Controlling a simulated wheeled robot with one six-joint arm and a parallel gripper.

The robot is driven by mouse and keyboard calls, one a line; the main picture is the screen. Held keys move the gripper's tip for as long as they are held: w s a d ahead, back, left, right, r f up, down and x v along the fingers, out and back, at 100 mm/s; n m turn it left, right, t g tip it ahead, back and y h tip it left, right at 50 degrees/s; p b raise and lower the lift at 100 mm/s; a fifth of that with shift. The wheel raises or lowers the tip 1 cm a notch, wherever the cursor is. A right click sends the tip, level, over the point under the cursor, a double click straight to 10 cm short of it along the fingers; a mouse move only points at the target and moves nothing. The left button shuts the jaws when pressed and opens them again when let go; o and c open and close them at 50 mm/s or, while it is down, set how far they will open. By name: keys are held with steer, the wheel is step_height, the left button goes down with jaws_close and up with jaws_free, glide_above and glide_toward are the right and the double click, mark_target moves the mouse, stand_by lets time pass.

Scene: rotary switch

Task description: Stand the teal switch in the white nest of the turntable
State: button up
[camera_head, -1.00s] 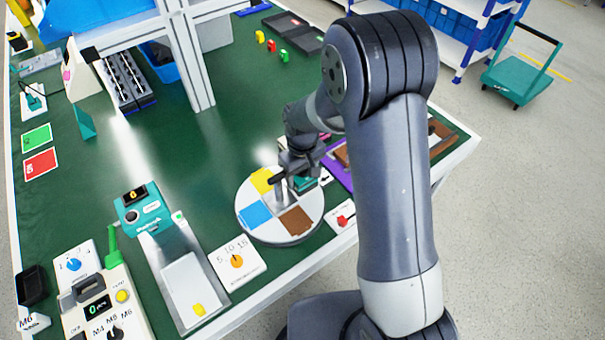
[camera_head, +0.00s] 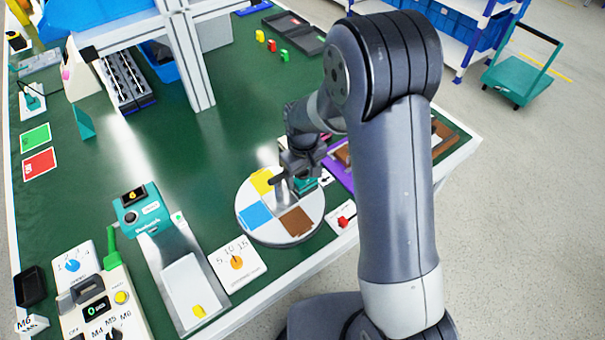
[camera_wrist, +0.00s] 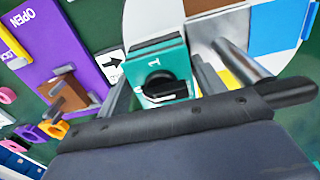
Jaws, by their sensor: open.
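The turntable (camera_head: 249,232) is a round white disc with yellow, blue and brown patches. The teal switch (camera_wrist: 155,61), a small block with a black knob, shows in the wrist view between my finger lines. It looks to be at the turntable's right side; in the head view only a teal sliver (camera_head: 308,183) shows beside my gripper. My gripper (camera_head: 283,190) is open, low over the turntable's far right part, with a finger on either side of the switch. The white nest is largely hidden, and I cannot tell whether the switch is fully seated.
A white dial card (camera_head: 238,264) lies left of the turntable, and a card with a red knob (camera_head: 342,218) to its right. A purple panel (camera_wrist: 68,50) lies beyond it. A teal-headed device with a tray (camera_head: 140,208) stands left.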

step_height(320, 180, up, 11)
steer(key=shift+s+a+f, duration=0.1)
steer(key=shift+s, duration=0.05)
stand_by(0.4)
